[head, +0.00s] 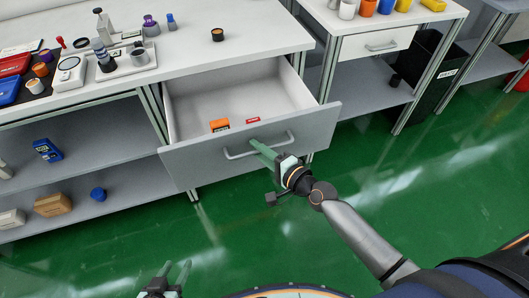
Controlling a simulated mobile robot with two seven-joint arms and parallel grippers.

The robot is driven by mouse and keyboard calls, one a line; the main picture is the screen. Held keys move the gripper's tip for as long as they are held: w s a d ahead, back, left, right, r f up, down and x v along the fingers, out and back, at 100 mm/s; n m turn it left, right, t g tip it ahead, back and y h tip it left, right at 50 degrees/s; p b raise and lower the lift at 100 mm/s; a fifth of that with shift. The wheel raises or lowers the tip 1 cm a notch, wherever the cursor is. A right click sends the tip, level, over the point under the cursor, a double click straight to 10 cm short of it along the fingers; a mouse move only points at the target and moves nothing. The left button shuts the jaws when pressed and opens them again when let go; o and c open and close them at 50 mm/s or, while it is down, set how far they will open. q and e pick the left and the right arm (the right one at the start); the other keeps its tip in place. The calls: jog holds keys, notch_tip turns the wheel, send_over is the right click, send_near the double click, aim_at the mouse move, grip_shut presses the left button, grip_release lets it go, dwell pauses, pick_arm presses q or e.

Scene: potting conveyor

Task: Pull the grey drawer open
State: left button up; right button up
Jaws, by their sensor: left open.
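The grey drawer (195,166) stands well out from under the white bench, and its pale inside shows. Its bar handle (236,156) runs across the grey front. My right gripper (261,149) is at the handle, its green fingers over the bar near the middle, and looks shut on it. An orange box (219,125) and a small red item (253,120) lie inside the drawer near its front. My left gripper (179,273) is open and empty at the bottom edge, low and apart from the drawer.
The white bench top (260,22) holds bottles, a scale (70,72) and tools at left. A shelf below has a blue device (47,150) and boxes. A second bench with a closed white drawer (378,43) stands at right. Green floor in front is clear.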

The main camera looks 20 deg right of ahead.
pick_arm(q)
jog(key=shift+s+f, duration=0.1)
jog(key=shift+f, duration=0.05)
pick_arm(e)
jog(key=v, duration=1.2)
jog(key=shift+s, duration=0.2)
jog(key=shift+d+r, duration=0.1)
pick_arm(q)
notch_tip(320, 180, up, 8)
jog(key=s+a+p, duration=0.1)
jog(key=a+p, duration=0.1)
jog(key=p, duration=0.8)
jog(key=shift+s+a+n+y, duration=0.15)
jog(key=shift+a+n+y, duration=0.15)
jog(key=shift+a+y, duration=0.1)
pick_arm(e)
jog(key=s+a+f+n+g+h, duration=0.1)
jog(key=s+f+n+g+h, duration=0.3)
jog(key=s+n, duration=0.6)
jog(key=f+n+g, duration=0.1)
jog(key=n, duration=0.5)
jog(key=shift+s+a+f, duration=0.15)
jog(key=shift+s+a, duration=0.05)
jog(key=shift+s, duration=0.05)
pick_arm(q)
jog(key=shift+d+r, duration=0.1)
jog(key=shift+r, duration=0.1)
